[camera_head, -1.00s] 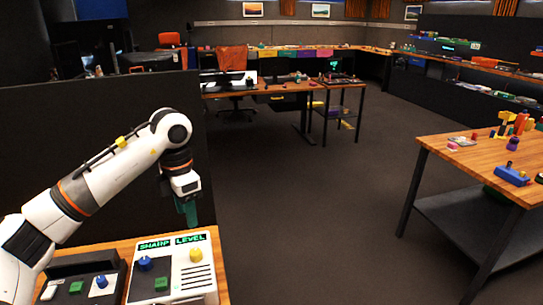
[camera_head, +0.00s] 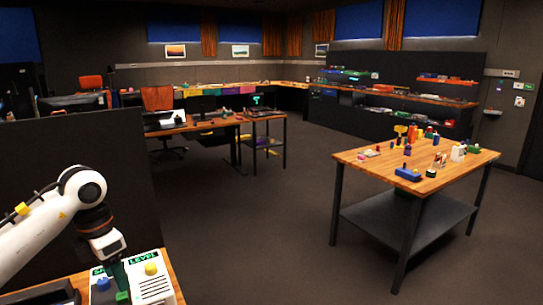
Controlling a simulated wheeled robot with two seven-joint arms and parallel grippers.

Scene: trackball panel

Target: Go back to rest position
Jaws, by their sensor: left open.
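My left arm comes in from the left edge, and its gripper (camera_head: 119,274) points down over the trackball panel (camera_head: 156,287). The panel is a white box with a yellow knob (camera_head: 151,268), a blue knob (camera_head: 103,284), a green button (camera_head: 122,296) and black slots. No object shows in the fingers. My right gripper is out of view.
The panel stands on a wooden desk (camera_head: 171,268) by a dark partition (camera_head: 80,150). A wooden table (camera_head: 350,157) with several small coloured objects stands at the right. Dark floor (camera_head: 250,220) lies open between them. Desks and shelves line the back.

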